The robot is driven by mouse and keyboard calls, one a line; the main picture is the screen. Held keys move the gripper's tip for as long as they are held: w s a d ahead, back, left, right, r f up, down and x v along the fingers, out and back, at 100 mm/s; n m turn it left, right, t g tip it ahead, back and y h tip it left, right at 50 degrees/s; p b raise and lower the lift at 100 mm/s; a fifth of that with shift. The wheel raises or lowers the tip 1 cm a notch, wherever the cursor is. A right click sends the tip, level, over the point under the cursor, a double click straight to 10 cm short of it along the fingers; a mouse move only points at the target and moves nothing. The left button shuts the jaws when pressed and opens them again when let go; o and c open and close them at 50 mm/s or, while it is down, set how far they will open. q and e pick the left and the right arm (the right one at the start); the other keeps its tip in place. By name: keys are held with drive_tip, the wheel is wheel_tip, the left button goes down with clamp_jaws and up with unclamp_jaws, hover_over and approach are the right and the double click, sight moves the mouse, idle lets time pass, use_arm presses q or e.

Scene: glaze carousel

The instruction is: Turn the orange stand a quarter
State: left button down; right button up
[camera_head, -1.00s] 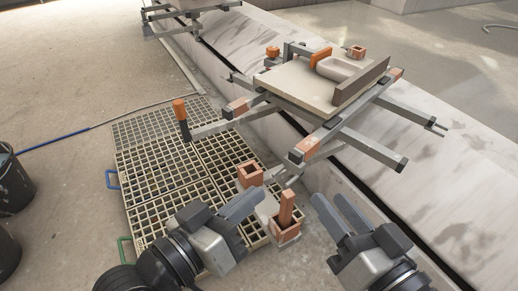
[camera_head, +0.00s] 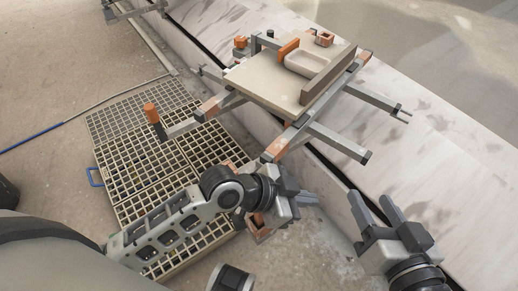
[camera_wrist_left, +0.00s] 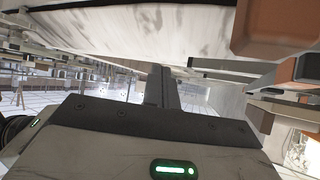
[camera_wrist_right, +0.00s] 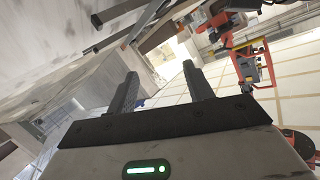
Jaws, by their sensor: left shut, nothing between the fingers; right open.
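The orange stand is a low frame of crossed grey bars with orange sections (camera_head: 214,105), standing over the light stone ledge. It carries a beige board (camera_head: 262,85) with a grey tray and an orange bar. One bar reaches left to an upright orange-topped handle (camera_head: 151,113). My left gripper (camera_head: 312,199) is shut and empty, in front of and below the stand, apart from it in the head view; its closed fingers show in the left wrist view (camera_wrist_left: 163,88). My right gripper (camera_head: 372,203) is open and empty, right of the left one; its spread fingers show in the right wrist view (camera_wrist_right: 160,75).
A floor grating (camera_head: 115,155) lies left of the stand, under my left arm. A terracotta piece (camera_head: 259,234) is mostly hidden behind that arm. The stone ledge (camera_head: 425,150) runs diagonally to the lower right. A blue hose (camera_head: 35,142) lies at left.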

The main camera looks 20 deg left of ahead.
use_arm(q)
drive_tip(key=w+a+m+g+y+p, duration=0.3)
drive_tip(key=w+a+m+g+p, duration=0.1)
drive_tip(key=a+m+p, duration=0.15)
drive_tip(key=m+g+y+p, duration=0.3)
drive_tip(key=m+p, duration=0.2)
approach(255, 169)
drive_tip(key=shift+n, duration=0.25)
drive_tip(key=x, duration=0.2)
drive_tip(key=d+b+x, duration=0.1)
drive_tip(key=x, duration=0.2)
drive_tip(key=s+b+x, duration=0.1)
drive_tip(key=x, duration=0.2)
drive_tip(key=shift+s+d+r, duration=0.1)
drive_tip(key=shift+s+d, duration=0.05)
drive_tip(key=shift+d, duration=0.05)
use_arm(e)
drive_tip(key=s+d+r+h, duration=0.1)
drive_tip(key=d+r+g+h, duration=0.1)
drive_tip(key=s+d+n+h, duration=0.1)
drive_tip(key=d, duration=0.1)
drive_tip(key=shift+s+r+g, duration=0.3)
drive_tip(key=shift+r+g, duration=0.1)
use_arm(q)
drive_tip(key=shift+a, duration=0.1)
